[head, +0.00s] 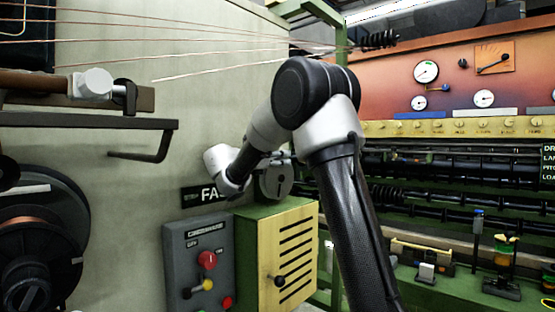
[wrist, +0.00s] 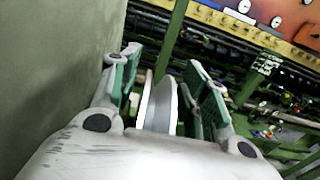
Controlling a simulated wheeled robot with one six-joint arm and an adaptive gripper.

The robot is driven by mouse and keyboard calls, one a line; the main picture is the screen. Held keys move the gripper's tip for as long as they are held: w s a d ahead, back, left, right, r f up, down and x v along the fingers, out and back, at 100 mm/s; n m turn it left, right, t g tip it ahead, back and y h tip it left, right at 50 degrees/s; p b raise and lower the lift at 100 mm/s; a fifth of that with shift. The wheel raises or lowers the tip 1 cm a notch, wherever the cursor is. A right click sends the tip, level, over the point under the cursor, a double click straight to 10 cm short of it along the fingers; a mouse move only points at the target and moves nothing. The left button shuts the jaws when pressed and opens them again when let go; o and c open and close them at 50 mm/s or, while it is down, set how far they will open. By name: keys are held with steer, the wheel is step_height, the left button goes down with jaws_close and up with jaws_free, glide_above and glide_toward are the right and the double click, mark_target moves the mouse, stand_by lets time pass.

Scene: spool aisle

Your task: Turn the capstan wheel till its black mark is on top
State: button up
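The capstan wheel (head: 270,184) is a grey disc above the yellow-green cabinet, partly covered by my arm and gripper. A small dark streak shows on its face, right of its middle and not on top; I cannot be sure it is the black mark. In the wrist view the wheel (wrist: 160,104) is seen edge-on as a pale double-rimmed disc, with no mark visible. My gripper (wrist: 164,85) is open, its green-padded fingers on either side of the wheel with gaps showing. In the head view my gripper (head: 264,160) is small, at the wheel's upper part.
The slotted cabinet (head: 288,250) stands below the wheel, beside a grey control box (head: 197,265) with red and yellow knobs. Copper wires (head: 200,50) cross above. A spool (head: 40,240) and bracket (head: 150,150) are left. Machinery with gauges (head: 426,72) fills the right.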

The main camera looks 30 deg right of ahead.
jaws_close()
steer(key=shift+d, duration=0.15)
